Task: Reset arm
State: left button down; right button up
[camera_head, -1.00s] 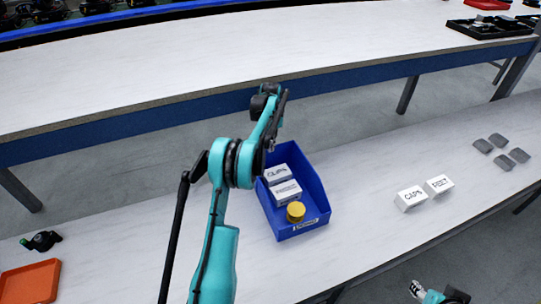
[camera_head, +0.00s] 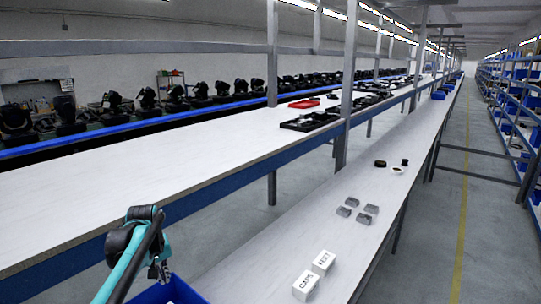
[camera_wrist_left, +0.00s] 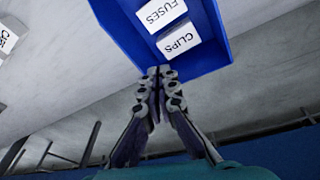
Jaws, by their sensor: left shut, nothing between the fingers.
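My left arm comes in at the lower left of the head view, and its gripper (camera_head: 158,270) shows small there, beside the blue bin (camera_head: 172,292) cut off by the bottom edge. In the left wrist view the gripper (camera_wrist_left: 158,75) is shut with its fingertips together and nothing between them. It lies in front of the near edge of the blue bin (camera_wrist_left: 216,58). In that bin are a white box marked FUSES (camera_wrist_left: 160,12) and a white box marked CLIPS (camera_wrist_left: 179,41). My right gripper is not in view.
White boxes marked CAPS (camera_head: 305,285) and RECT (camera_head: 323,262) stand on the near bench (camera_head: 270,262). Several grey pieces (camera_head: 352,210) lie beyond them. A long bench (camera_head: 150,195) with a blue edge runs behind. A clear aisle (camera_head: 465,200) runs at the right.

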pick_arm(q)
jog(key=s+d+r+m+t, duration=0.25)
jog(key=s+d, duration=0.55)
jog(key=s, duration=0.4)
jog(key=s+d+f+m+t, duration=0.1)
jog(key=s+d+f+m, duration=0.1)
jog(key=s, duration=0.5)
jog(key=s+d+f+m+t, duration=0.1)
jog(key=s+d+f+m, duration=0.1)
jog(key=s, duration=0.5)
jog(key=shift+d+f+h, duration=0.3)
jog(key=shift+d+f, duration=0.6)
jog(key=shift+d, duration=0.1)
jog(key=shift+s, duration=0.1)
